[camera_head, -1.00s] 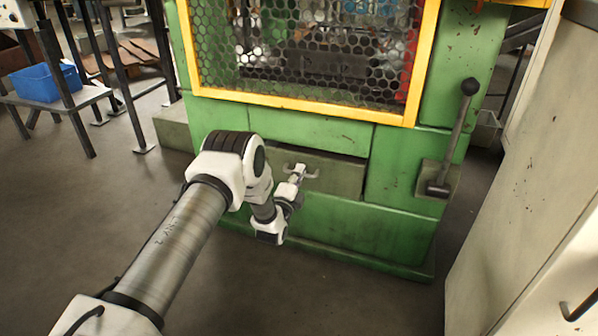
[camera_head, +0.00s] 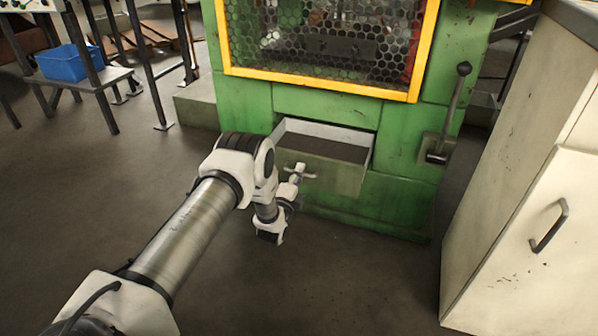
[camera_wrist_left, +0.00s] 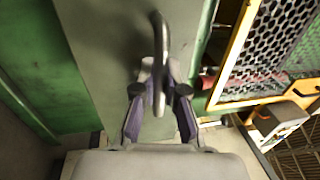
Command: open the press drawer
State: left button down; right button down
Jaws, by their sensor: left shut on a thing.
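The press drawer (camera_head: 338,172) is a grey-green box in the lower front of the green press (camera_head: 402,152). It is pulled partway out, and its inside shows with no object visible in it. My left gripper (camera_head: 299,170) is at the drawer's front, shut on the drawer handle (camera_head: 310,175). In the left wrist view the handle (camera_wrist_left: 160,40) runs between the two fingers of the gripper (camera_wrist_left: 160,92), against the plain drawer front (camera_wrist_left: 105,50). My right gripper is not in view.
A cream cabinet (camera_head: 520,190) with a dark handle stands close on the right. A lever (camera_head: 452,115) sits on the press's right side. A yellow-framed mesh guard (camera_head: 320,88) is above the drawer. A blue bin (camera_head: 68,63) stands on a table at left. The floor before the drawer is clear.

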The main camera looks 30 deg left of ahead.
pick_arm(q)
jog(key=c, duration=1.2)
grip_release()
jog(key=v, duration=1.2)
